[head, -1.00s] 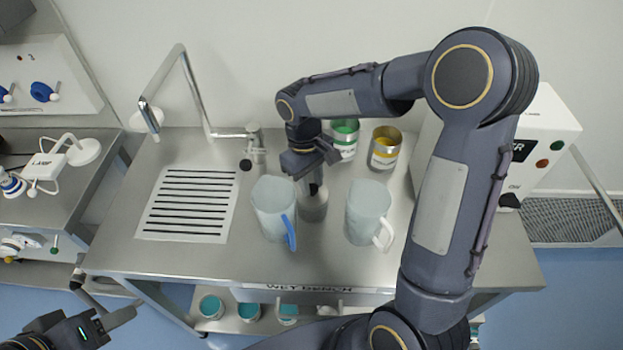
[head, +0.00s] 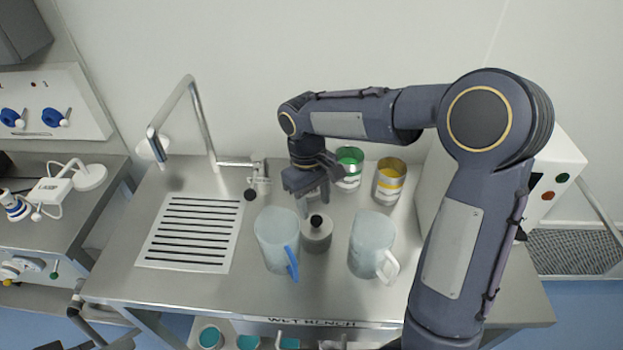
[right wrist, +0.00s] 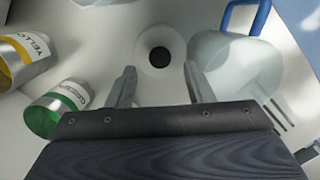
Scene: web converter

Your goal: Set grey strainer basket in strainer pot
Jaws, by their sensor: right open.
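A squat grey round vessel (head: 318,240) with a black knob (head: 316,220) on top stands on the wet bench between two jugs. It looks like the strainer pot with the basket's knob, but I cannot tell the basket from the pot. In the right wrist view its pale round top (right wrist: 148,73) and black knob (right wrist: 160,57) lie just beyond my fingertips. My right gripper (head: 312,202) is open and empty, behind and above the knob; it also shows in the right wrist view (right wrist: 159,72). Only a dark sliver, possibly my left gripper, shows at the bottom left of the head view.
A blue-handled jug (head: 275,238) stands left of the vessel and a white-handled jug (head: 371,243) right. Green-banded (head: 348,168) and yellow-banded (head: 389,180) cans stand behind. A slotted drain plate (head: 190,232) and tap (head: 203,125) are left. The bench's front strip is clear.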

